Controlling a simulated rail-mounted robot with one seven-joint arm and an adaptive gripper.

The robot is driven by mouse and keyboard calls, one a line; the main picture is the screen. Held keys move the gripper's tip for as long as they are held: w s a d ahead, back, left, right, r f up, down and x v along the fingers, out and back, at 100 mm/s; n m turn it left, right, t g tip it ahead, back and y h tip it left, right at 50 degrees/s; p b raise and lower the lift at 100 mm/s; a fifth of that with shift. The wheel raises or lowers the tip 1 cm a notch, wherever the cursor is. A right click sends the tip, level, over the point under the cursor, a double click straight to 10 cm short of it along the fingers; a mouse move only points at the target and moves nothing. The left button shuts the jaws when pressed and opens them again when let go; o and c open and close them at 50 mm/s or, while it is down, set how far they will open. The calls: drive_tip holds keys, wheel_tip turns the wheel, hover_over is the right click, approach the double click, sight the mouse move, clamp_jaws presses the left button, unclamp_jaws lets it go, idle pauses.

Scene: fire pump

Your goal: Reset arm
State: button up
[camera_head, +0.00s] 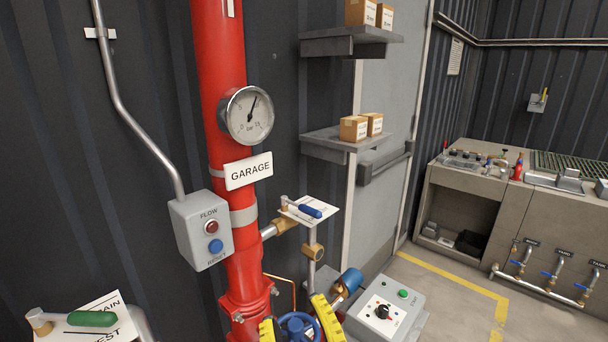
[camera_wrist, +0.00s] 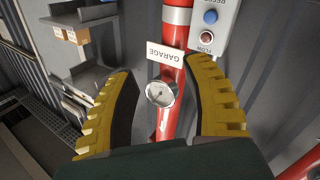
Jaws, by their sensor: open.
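My gripper (camera_head: 293,324) shows at the bottom edge of the head view, with its two yellow fingers spread apart. In the wrist view my gripper (camera_wrist: 159,68) is open with nothing held between the fingers. Beyond it stand the red pipe (camera_wrist: 177,35), the GARAGE sign (camera_wrist: 165,53) and the pressure gauge (camera_wrist: 161,93), all seen upside down. In the head view a blue handwheel (camera_head: 298,325) shows between the fingers; whether they touch it I cannot tell. The rest of my arm is out of view.
The red pipe (camera_head: 221,95) rises beside a grey FLOW/RESET box (camera_head: 201,231). A blue-handled valve (camera_head: 308,210) and a grey control box (camera_head: 384,309) are to the right of it. A green-handled valve (camera_head: 92,319) is lower left. Shelves (camera_head: 343,140) hold small cartons. Workbenches (camera_head: 470,195) stand far right.

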drive_tip(key=s+d+r+m+t+h+p, duration=0.3)
drive_tip(key=s+d+r+m+t+h, duration=0.35)
drive_tip(key=r, duration=0.55)
wheel_tip(320, 180, up, 34)
drive_tip(key=d+m+g+p, duration=0.1)
drive_tip(key=p, duration=3.2)
drive_tip(key=shift+s+f+g, duration=0.25)
drive_tip(key=shift+s+g, duration=0.05)
drive_tip(key=shift+g, duration=0.05)
